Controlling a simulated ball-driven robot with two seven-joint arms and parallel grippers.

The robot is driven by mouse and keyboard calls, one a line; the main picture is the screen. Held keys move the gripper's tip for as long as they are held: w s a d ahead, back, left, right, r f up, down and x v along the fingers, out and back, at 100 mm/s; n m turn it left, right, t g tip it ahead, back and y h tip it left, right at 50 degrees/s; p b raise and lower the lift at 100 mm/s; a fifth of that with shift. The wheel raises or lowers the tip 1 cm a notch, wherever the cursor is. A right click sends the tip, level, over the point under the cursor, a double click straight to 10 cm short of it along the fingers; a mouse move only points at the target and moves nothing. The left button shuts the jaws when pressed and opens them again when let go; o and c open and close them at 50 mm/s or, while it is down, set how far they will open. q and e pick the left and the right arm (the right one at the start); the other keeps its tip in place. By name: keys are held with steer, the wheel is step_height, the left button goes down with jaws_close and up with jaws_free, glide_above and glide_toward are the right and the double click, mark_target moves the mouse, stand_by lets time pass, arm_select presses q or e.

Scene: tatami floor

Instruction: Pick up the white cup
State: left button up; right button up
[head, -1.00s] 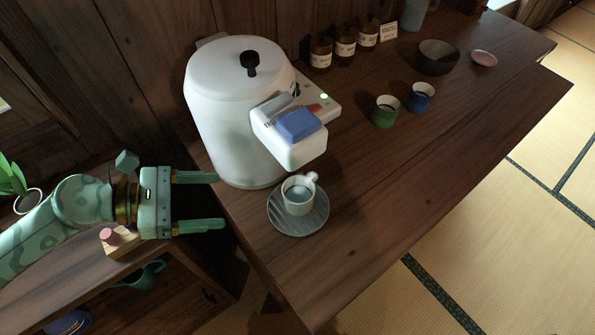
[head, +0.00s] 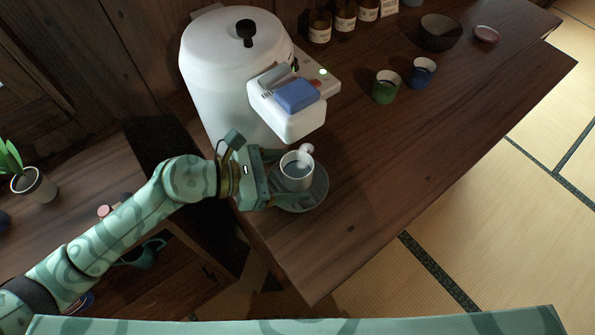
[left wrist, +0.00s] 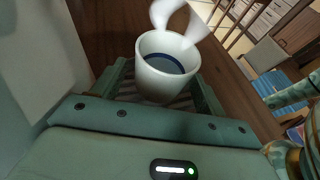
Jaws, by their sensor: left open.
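The white cup (head: 297,172) stands upright on a grey saucer (head: 319,188) near the table's left edge, with dark liquid inside. Its handle points to the back right in the head view. My left gripper (head: 286,181) is open, low over the saucer, its fingers reaching along either side of the cup. The far finger is mostly hidden in the head view. In the left wrist view the cup (left wrist: 165,80) sits between the two open fingers, and the handle is on its far side. I cannot tell whether the fingers touch it. My right gripper is not in view.
A white rounded machine (head: 225,75) stands just behind the cup. A green cup (head: 385,87), a blue cup (head: 422,72), a dark bowl (head: 440,32) and brown bottles (head: 345,17) stand farther back. The table right of the saucer is clear.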

arm_select(q)
steer(key=c, duration=1.1)
steer(key=shift+c, duration=0.6)
steer(key=shift+r, duration=0.15)
